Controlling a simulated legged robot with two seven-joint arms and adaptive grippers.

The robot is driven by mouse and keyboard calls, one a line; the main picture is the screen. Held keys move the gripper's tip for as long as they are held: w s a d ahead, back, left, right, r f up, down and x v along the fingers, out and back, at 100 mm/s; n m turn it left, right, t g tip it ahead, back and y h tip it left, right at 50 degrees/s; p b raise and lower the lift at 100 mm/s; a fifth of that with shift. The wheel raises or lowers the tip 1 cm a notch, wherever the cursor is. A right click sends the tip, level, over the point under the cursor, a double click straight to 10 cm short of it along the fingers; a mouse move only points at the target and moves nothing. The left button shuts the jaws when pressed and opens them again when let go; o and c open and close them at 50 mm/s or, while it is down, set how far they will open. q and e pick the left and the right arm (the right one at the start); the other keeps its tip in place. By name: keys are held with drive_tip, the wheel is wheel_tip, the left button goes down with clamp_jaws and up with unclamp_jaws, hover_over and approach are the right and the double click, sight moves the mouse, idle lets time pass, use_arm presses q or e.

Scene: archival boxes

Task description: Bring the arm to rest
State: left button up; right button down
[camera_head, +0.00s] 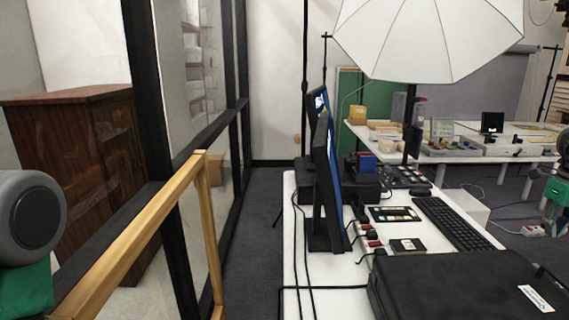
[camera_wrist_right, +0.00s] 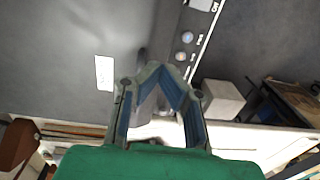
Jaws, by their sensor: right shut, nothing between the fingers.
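My right gripper (camera_wrist_right: 156,72) shows in the right wrist view, with its two blue-lined fingers meeting at the tips. It is shut and empty. A dark grey surface with a white label lies beyond the fingertips, and I cannot tell whether they touch it. In the head view a green and dark part of my right arm shows at the right edge. A grey joint and green link of mine show at the lower left edge. My left gripper is not in view.
A white desk (camera_head: 330,270) holds a monitor (camera_head: 325,180), a keyboard (camera_head: 453,222) and a black box (camera_head: 465,285). A wooden rail (camera_head: 140,235) and a black-framed glass partition (camera_head: 150,90) stand at left. A white umbrella (camera_head: 430,40) hangs above. Dark floor is clear between partition and desk.

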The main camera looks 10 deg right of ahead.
drive_tip(key=f, duration=1)
drive_tip(key=shift+d+f, duration=0.1)
drive_tip(key=shift+d, duration=0.25)
drive_tip(key=shift+f, duration=0.2)
drive_tip(key=shift+a, duration=0.1)
